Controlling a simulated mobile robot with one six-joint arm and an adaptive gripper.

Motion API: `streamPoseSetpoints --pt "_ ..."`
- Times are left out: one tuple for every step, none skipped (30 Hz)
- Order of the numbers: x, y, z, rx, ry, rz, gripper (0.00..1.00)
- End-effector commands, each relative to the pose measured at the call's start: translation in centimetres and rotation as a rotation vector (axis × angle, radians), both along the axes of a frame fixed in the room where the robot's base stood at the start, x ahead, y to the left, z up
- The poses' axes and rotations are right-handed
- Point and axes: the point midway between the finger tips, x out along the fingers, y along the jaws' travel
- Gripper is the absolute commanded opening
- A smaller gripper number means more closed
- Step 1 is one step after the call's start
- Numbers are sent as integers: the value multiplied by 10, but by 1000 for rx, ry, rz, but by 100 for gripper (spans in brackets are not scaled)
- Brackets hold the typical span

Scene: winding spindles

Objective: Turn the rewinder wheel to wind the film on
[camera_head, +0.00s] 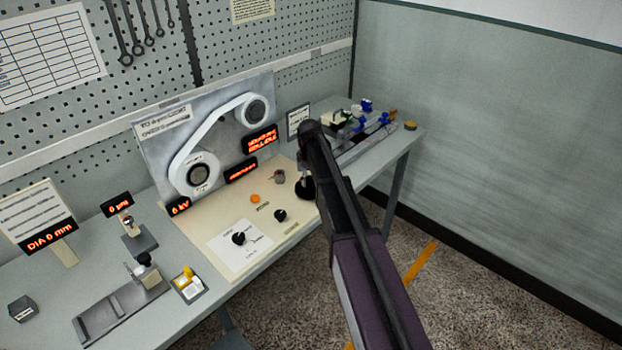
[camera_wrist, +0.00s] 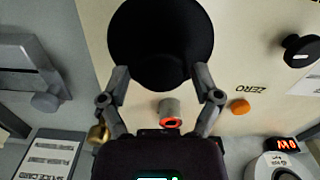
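A large round black part (camera_wrist: 160,35), likely the rewinder wheel, fills the top middle of the wrist view. In the head view it shows as a dark shape (camera_head: 306,188) at the bench panel's right end, partly hidden by my arm. My gripper (camera_wrist: 161,75) is open. Its two fingers are spread at the near left and right edges of the black part; I cannot tell whether they touch it. The white film (camera_head: 212,127) runs between a lower spool (camera_head: 199,175) and an upper spool (camera_head: 256,110) on the upright plate. The gripper's fingers are hidden in the head view.
A grey post with a red ring (camera_wrist: 170,113) and an orange button (camera_wrist: 239,107) lie close to my fingers. A black knob (camera_head: 239,238) and small knob (camera_head: 280,215) are on the panel. Small coloured parts (camera_head: 365,115) crowd the bench's back right.

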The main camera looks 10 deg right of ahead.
Motion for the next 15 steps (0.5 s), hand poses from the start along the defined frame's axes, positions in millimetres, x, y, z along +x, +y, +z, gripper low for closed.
streamPoseSetpoints --pt "0 0 0 0 0 0 49" --pt "0 0 0 0 0 0 40" --pt "0 0 0 0 0 0 28" --pt "0 0 0 0 0 0 19" --pt "0 0 0 0 0 0 14" --pt "0 0 0 0 0 0 14" --pt "0 -8 0 -1 -1 -1 14" --pt "0 -5 0 0 0 0 14" --pt "0 -4 0 -1 0 -1 14" --pt "0 -3 0 -2 -1 -2 14" --pt "0 -3 0 -2 -1 -3 14" --pt "0 -2 0 -3 -1 -6 14" --pt "0 -2 0 -3 -1 -9 14" --pt "1 -2 0 -3 -1 -12 14" --pt "1 -2 0 -3 -1 -19 14"
